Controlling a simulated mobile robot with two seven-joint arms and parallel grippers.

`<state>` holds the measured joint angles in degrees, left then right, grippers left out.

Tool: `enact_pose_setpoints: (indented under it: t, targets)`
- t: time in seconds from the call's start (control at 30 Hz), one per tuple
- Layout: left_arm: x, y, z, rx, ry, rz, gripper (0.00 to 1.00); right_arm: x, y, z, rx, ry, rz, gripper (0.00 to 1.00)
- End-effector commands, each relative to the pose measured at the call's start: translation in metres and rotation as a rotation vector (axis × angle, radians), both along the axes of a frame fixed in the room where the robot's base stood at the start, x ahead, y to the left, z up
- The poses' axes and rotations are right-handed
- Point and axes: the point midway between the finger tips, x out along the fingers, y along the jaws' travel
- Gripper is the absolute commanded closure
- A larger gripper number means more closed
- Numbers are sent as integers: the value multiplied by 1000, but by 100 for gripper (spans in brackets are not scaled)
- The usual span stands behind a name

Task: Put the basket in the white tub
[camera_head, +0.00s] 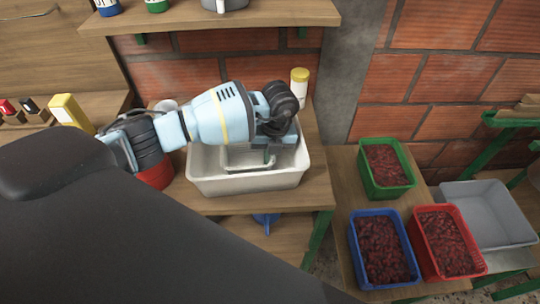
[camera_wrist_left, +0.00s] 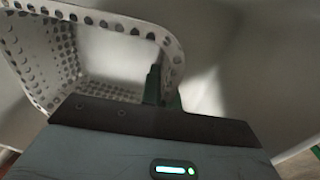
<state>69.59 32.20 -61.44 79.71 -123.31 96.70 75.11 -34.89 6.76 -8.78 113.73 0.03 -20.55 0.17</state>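The white tub (camera_head: 250,184) stands on the wooden table in the head view. The pale basket (camera_head: 240,163) is inside the tub's walls, partly hidden by my left arm. In the left wrist view the basket (camera_wrist_left: 104,55) shows as white with rows of holes, at the upper left. My left gripper (camera_head: 269,157) points down over the tub. In the wrist view its fingers (camera_wrist_left: 165,92) are close together, one on each side of the basket's rim, and look shut on it. Whether the basket rests on the tub's floor is hidden. My right gripper is out of view.
Right of the table, green (camera_head: 362,175), blue (camera_head: 356,255) and red (camera_head: 424,262) crates hold dark red contents. An empty grey bin (camera_head: 480,205) stands beyond. A yellow-capped white bottle (camera_head: 299,88) stands behind the tub. A shelf (camera_head: 260,14) hangs above.

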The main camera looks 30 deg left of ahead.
Motion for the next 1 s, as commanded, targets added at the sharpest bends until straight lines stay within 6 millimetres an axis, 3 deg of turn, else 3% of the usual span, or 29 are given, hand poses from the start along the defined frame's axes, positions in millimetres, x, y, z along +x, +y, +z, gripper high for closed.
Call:
enact_pose_setpoints:
  t: [0.4, 0.6, 0.87, 1.0]
  targets:
    - [1, 0, -5, 0, -2, 0, 100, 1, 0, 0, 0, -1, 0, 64]
    - [1, 0, -4, 0, -2, 0, 76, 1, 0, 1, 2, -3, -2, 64]
    - [1, 0, -4, 0, -2, 0, 76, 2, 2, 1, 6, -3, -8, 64]
    - [2, -1, 6, -1, -6, 0, 76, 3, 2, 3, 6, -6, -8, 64]
